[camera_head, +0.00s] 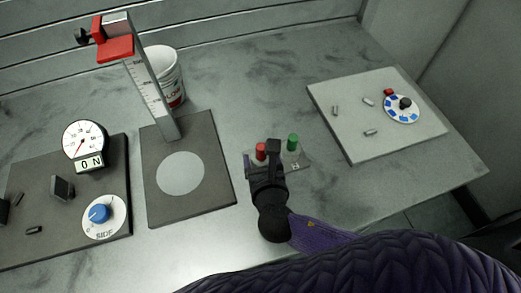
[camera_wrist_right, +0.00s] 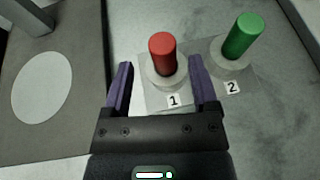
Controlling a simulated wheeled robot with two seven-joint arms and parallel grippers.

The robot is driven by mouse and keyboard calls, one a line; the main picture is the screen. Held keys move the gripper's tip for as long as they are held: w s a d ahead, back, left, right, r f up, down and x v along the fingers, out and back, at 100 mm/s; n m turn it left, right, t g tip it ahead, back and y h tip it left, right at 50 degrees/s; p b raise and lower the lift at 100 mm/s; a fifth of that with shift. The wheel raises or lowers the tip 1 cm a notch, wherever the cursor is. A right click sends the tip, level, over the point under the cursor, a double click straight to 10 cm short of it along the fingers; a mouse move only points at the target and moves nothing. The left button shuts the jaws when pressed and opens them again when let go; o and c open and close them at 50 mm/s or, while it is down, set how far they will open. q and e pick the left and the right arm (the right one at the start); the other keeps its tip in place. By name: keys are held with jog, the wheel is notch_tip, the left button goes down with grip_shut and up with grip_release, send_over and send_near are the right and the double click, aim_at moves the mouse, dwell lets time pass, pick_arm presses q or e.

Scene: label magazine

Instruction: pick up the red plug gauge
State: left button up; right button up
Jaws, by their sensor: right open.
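The red plug gauge (camera_head: 260,150) stands upright in its holder on the worktop, near the middle of the head view. In the right wrist view the red plug gauge (camera_wrist_right: 162,54) sits in a pale round collar above a label "1". My right gripper (camera_wrist_right: 162,85) is open, with one purple finger on each side of that collar in the picture; I cannot tell whether they touch it. In the head view my right gripper (camera_head: 271,155) covers part of the holder. A green plug gauge (camera_head: 292,142) stands to the right, above label "2" in the wrist view. My left gripper is not in view.
A height stand (camera_head: 190,205) with a red clamp rises left of the gauges, a white bucket (camera_head: 165,70) behind it. A dial panel (camera_head: 120,222) lies far left. A pale board (camera_head: 345,125) with a blue-marked dial lies right. Bare worktop separates them.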

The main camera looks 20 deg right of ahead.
aim_at(260, 147)
jog(key=x, duration=0.2)
jog(key=b+x, duration=0.1)
jog(key=x, duration=0.2)
jog(key=shift+d, duration=0.25)
jog(key=shift+s+r, duration=0.1)
grip_shut()
